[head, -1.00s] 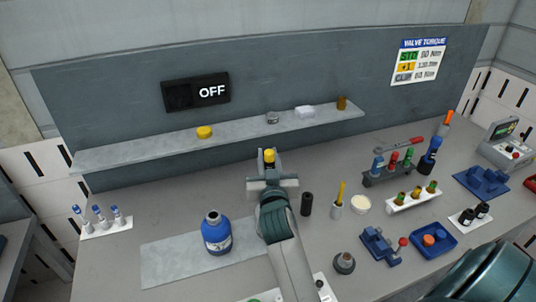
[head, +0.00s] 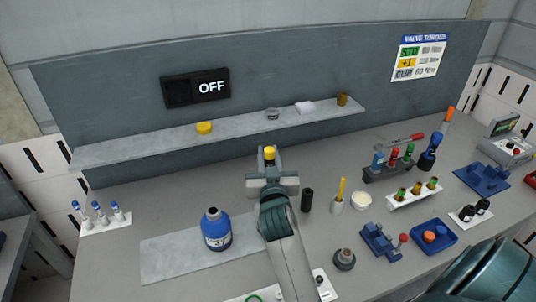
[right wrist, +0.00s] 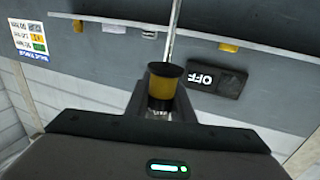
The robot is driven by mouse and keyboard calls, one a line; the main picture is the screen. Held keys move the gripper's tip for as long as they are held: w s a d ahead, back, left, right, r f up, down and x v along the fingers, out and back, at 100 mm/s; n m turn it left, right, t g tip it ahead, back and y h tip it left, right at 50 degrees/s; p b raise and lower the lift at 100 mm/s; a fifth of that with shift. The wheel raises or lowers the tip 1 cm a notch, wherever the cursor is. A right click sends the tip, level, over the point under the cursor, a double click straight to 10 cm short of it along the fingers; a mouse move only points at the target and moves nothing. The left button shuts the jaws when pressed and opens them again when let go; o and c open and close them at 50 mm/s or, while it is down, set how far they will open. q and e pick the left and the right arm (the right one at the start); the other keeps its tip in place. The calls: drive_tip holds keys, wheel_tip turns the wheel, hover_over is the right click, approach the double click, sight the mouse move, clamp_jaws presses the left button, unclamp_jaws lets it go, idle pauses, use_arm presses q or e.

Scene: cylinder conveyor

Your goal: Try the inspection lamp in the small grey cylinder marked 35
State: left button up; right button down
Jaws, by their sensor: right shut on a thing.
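My right gripper (head: 269,163) reaches in from the bottom middle and is raised in front of the shelf. It is shut on an upright yellow-amber piece with a dark band (right wrist: 162,86), whose yellow top also shows in the head view (head: 269,152). I cannot tell from its looks whether this is the inspection lamp. A small dark grey cylinder with a short neck (head: 345,260) stands near the front of the bench, to the right of my forearm. Its marking is too small to read. My left gripper is not in view.
A blue bottle (head: 216,231) stands left of my arm on a grey mat (head: 165,262). A black cylinder (head: 307,200), white cup (head: 337,206) and blue vise (head: 379,241) stand to the right. The shelf (head: 240,129) is behind, below a sign reading OFF (head: 196,88).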

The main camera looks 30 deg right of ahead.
drive_tip(key=shift+f+b, duration=1.8)
drive_tip(key=shift+f, duration=0.65)
drive_tip(key=shift+r, duration=0.15)
idle(0.6)
